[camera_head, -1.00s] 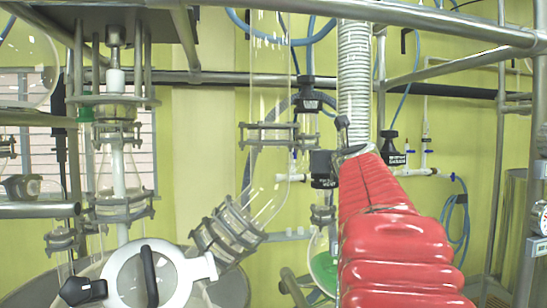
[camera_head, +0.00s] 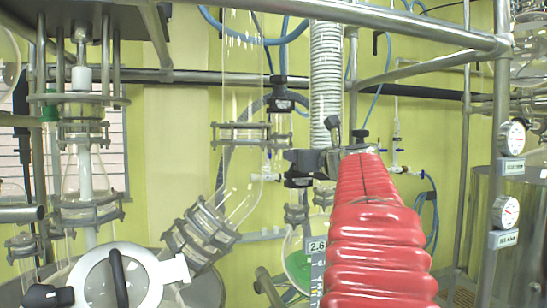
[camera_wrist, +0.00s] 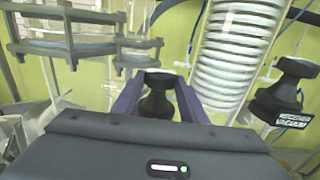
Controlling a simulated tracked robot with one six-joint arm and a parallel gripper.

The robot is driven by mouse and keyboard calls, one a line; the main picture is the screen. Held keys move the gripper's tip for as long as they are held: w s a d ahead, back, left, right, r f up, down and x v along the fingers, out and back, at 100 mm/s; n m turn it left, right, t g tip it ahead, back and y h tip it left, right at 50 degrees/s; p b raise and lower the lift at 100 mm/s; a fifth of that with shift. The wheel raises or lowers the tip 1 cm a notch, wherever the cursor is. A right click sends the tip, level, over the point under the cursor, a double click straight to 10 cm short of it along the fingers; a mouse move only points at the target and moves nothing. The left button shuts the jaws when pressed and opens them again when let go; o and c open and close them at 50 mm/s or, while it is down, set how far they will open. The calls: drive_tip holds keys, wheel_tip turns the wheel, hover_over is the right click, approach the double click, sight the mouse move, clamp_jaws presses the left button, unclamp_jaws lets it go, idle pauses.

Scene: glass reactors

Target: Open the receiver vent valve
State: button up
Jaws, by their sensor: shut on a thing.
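In the wrist view, my gripper (camera_wrist: 158,105) has its two purple-grey fingers shut on a black valve knob (camera_wrist: 157,84), one finger on each side. The knob's lower part and any label are hidden by my gripper's body. In the head view, my gripper (camera_head: 296,162) is at the black valve with a dark label (camera_head: 298,182), beside the white ribbed hose; the label is too small to read. Another black knob (camera_wrist: 297,72), with a label reading "RECEIVER VACUUM", stands apart to the right in the wrist view.
The white ribbed hose (camera_wrist: 232,50) is close to the right of my fingers. Clamped glass flanges (camera_head: 200,235) and a glass column (camera_head: 242,75) stand to the left. Metal rails (camera_head: 400,16) cross above. A receiver flask with green liquid (camera_head: 300,266) is below. Gauges (camera_head: 512,138) are at right.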

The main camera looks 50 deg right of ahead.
drive_tip(key=shift+s+d+f+n+t+y, duration=0.15)
drive_tip(key=shift+n+t+y, duration=0.2)
drive_tip(key=shift+n+y, duration=0.35)
drive_tip(key=shift+d+r+n+t+y, duration=0.1)
drive_tip(key=shift+d+n+t+y, duration=0.25)
drive_tip(key=shift+y, duration=0.7)
drive_tip(key=shift+s+f+n+t+y, duration=0.1)
drive_tip(key=shift+n+t+y, duration=0.2)
drive_tip(key=shift+n+y, duration=1.35)
drive_tip(key=shift+y, duration=0.6)
drive_tip(key=o, duration=1.1)
drive_tip(key=shift+c, duration=0.2)
